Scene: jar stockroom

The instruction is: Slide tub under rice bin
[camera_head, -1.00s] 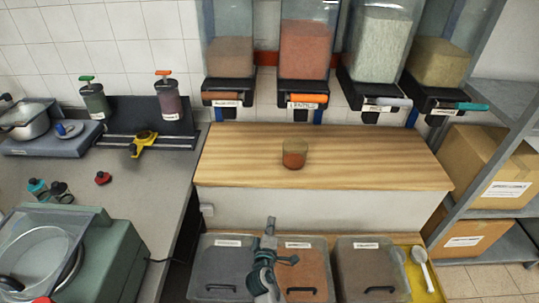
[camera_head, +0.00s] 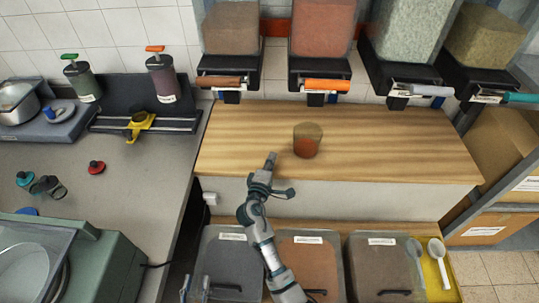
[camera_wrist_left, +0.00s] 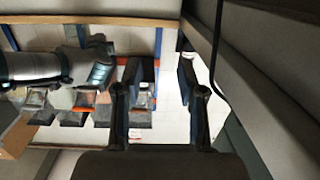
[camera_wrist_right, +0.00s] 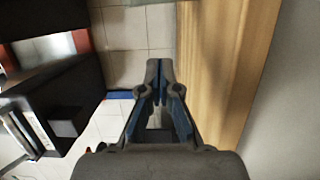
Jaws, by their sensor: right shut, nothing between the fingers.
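The tub (camera_head: 307,141), a small clear cup with reddish-brown contents, stands upright on the wooden counter (camera_head: 400,150), in front of the second dispenser. The rice bin (camera_head: 408,32), full of pale grain, hangs on the wall to the right of the tub; its outlet overhangs the counter's back. My right gripper (camera_head: 271,160) is shut and empty at the counter's front edge, left of the tub and apart from it. Its closed fingers show in the right wrist view (camera_wrist_right: 158,75). My left gripper (camera_head: 195,289) is open and low at the bottom edge; its spread fingers show in the left wrist view (camera_wrist_left: 160,85).
Other dispensers flank the rice bin: brown (camera_head: 230,28), red lentils (camera_head: 322,28) and yellowish (camera_head: 488,38). Lidded bins (camera_head: 305,260) and a white scoop (camera_head: 437,255) lie below the counter. A grey bench with pump bottles (camera_head: 163,78) is at left. The counter around the tub is clear.

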